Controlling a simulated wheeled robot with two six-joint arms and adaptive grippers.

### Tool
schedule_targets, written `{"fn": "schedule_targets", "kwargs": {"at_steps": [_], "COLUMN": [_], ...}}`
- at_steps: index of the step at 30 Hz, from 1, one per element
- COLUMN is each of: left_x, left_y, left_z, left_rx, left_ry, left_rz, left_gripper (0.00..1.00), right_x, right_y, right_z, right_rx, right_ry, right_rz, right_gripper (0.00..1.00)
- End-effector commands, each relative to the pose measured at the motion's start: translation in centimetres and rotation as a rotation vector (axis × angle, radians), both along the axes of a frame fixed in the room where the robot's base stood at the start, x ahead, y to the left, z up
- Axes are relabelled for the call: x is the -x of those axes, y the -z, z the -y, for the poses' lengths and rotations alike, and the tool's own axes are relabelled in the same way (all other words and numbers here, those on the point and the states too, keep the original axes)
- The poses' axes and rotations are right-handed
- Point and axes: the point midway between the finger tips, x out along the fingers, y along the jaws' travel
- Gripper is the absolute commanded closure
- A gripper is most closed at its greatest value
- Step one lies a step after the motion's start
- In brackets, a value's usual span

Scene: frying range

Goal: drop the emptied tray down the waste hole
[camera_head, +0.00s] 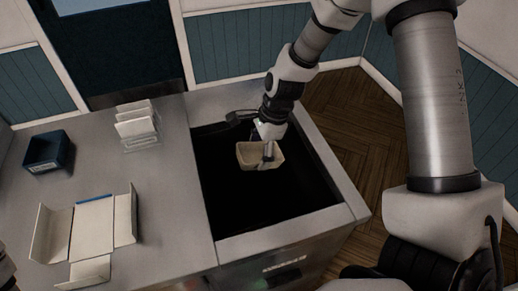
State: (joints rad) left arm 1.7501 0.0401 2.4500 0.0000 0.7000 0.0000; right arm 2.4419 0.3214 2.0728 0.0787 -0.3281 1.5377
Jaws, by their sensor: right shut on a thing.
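A small cream tray (246,156) is held above a wide dark opening (255,205) in the steel counter. I take this opening to be the waste hole; its inside is too dark to make out. My right gripper (268,152) reaches down from the upper right and is shut on the tray's right part. The tray looks roughly level, and no food shows in the part of its inside that I can see. The gripper hides some of the tray.
An opened flat carton (93,225) lies on the counter at left, with a dark blue box (48,151) behind it. A white holder (136,125) stands near the counter's back. The steel rim (285,236) borders the opening; wood floor (345,115) lies to the right.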

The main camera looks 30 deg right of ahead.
Motion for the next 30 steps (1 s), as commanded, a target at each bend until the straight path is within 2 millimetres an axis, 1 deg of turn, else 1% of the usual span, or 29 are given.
{"fn": "schedule_targets", "kwargs": {"at_steps": [4,5,6,7,17,20,23,30], "left_x": [0.0,0.0,0.0,0.0,0.0,0.0,0.0,0.0], "left_y": [-0.1,-0.1,-0.1,-0.1,0.0,-0.1,-0.1,0.0], "left_z": [0.0,0.0,0.0,0.0,0.0,0.0,0.0,0.0], "left_rx": [0.0,0.0,0.0,0.0,0.0,0.0,0.0,0.0], "left_ry": [0.0,0.0,0.0,0.0,0.0,0.0,0.0,0.0], "left_rz": [0.0,0.0,0.0,0.0,0.0,0.0,0.0,0.0], "left_gripper": [0.6,0.6,0.6,0.6,0.6,0.6,0.6,0.6], "right_x": [0.0,0.0,0.0,0.0,0.0,0.0,0.0,0.5], "right_y": [-0.1,-0.1,-0.1,-0.1,-0.1,-0.9,-2.6,-8.5], "right_z": [0.0,0.0,0.0,0.0,0.0,0.2,0.6,2.2], "right_rx": [0.0,0.0,0.0,0.0,0.0,-0.001,-0.003,-0.002], "right_ry": [0.0,0.0,0.0,0.0,0.0,-0.001,-0.001,0.0], "right_rz": [0.0,0.0,0.0,0.0,0.001,0.004,0.006,0.006], "right_gripper": [0.96,0.19,0.05,0.0,0.0,0.0,0.0,0.0]}}
